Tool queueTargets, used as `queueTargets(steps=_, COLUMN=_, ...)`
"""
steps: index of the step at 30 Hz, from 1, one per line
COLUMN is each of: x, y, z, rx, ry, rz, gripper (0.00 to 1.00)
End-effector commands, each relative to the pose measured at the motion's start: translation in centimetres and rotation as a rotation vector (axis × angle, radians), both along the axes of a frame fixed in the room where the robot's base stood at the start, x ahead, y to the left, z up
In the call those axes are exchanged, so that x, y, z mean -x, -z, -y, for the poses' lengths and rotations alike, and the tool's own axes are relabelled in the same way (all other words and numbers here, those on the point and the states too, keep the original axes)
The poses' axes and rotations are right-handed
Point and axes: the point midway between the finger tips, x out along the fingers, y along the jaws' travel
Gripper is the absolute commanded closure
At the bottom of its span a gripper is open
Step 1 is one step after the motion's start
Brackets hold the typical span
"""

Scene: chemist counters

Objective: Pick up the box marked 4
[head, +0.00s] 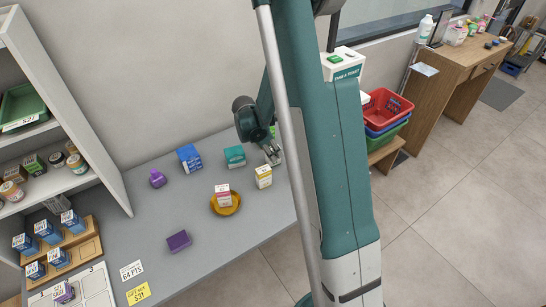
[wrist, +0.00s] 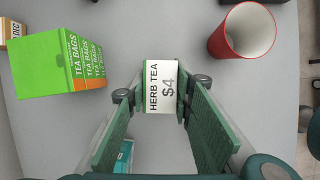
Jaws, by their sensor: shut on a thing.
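In the head view my gripper (head: 272,155) is over the grey counter, beside my arm's column. The box cannot be made out clearly there.
A bright green tea bags box (wrist: 42,65) stands left of the held box, and a red cup (wrist: 243,30) to the right. On the counter are a teal box (head: 235,156), a white-and-yellow box (head: 263,177) and a yellow dish (head: 228,210) bearing a pink-and-white box.

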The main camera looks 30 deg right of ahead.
Motion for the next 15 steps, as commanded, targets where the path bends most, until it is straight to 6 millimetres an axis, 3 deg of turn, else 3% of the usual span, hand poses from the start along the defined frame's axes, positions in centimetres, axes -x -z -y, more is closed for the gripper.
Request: queueTargets(steps=15, x=0.0, y=-1.2, z=0.0, rx=0.0, ry=0.0, rz=0.0, gripper=0.89)
